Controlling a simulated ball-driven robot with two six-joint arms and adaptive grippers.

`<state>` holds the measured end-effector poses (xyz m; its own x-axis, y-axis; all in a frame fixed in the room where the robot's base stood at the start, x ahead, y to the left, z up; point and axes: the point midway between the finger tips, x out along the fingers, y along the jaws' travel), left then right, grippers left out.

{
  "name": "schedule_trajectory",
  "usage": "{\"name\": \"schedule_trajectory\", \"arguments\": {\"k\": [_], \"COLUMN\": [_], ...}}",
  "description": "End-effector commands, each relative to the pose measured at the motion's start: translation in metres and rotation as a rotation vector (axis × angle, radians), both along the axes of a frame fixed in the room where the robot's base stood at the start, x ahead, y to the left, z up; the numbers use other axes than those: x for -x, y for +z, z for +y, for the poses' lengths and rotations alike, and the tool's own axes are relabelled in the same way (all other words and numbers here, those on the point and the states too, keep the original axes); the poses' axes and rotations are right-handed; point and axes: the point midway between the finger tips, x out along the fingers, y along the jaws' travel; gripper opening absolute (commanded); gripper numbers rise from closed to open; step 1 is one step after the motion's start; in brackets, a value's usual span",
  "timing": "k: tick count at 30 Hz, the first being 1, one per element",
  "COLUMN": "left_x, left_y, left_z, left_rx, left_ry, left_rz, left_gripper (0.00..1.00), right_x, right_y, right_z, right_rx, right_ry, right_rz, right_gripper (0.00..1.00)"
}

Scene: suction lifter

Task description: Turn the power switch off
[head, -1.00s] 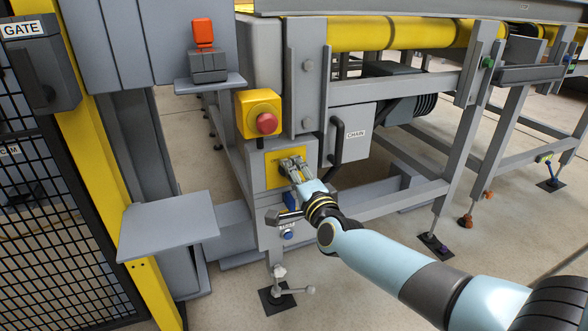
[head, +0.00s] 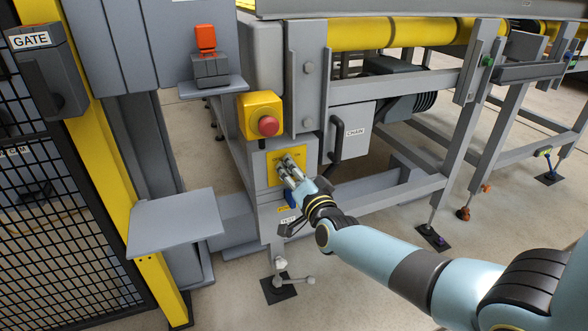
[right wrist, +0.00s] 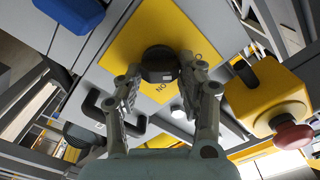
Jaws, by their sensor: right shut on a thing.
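The power switch is a dark knob (right wrist: 160,64) on a yellow plate (right wrist: 128,40) in the right wrist view. Faint black lettering lies on the plate by the knob, and "NO" reads upside down below it. My right gripper (right wrist: 157,75) is shut on the knob, one finger on each side. In the head view my right gripper (head: 287,167) reaches the yellow plate (head: 272,170) on the grey post and hides most of the knob. I cannot tell which mark the knob points to. My left gripper is not in view.
A red push button (head: 268,125) on a yellow box sits just above the plate. A blue part (head: 290,199) sits below it. A black handle (head: 336,143) on the CHAIN box stands close right. A grey shelf (head: 175,220) juts out at left.

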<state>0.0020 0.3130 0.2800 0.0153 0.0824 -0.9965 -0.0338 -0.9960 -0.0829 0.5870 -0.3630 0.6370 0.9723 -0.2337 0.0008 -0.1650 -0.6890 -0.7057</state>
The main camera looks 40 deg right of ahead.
Motion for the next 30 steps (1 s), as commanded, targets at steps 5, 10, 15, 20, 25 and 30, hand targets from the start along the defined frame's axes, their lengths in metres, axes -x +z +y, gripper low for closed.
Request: {"name": "schedule_trajectory", "arguments": {"k": [5, 10, 15, 20, 25, 30], "left_x": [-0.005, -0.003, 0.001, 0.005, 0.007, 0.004], "left_y": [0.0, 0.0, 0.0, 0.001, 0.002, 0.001], "left_z": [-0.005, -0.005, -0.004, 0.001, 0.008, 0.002], "left_rx": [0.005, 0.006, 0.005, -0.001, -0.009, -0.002], "left_ry": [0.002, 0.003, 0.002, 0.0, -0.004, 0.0], "left_rz": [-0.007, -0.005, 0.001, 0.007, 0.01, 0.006], "left_gripper": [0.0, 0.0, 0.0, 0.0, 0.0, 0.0], "right_x": [0.001, 0.001, 0.001, 0.001, 0.0, 0.006], "right_y": [-0.002, -0.003, -0.003, -0.002, -0.001, -0.002], "right_z": [0.001, 0.001, 0.001, 0.0, 0.0, 0.002], "right_rx": [0.012, 0.013, 0.013, 0.013, 0.012, 0.012], "right_ry": [0.001, 0.001, 0.001, 0.0, 0.0, 0.0], "right_rz": [0.008, 0.008, 0.01, 0.007, 0.006, 0.006], "right_gripper": [0.06, 0.06, 0.41, 0.6, 0.6, 0.6]}}
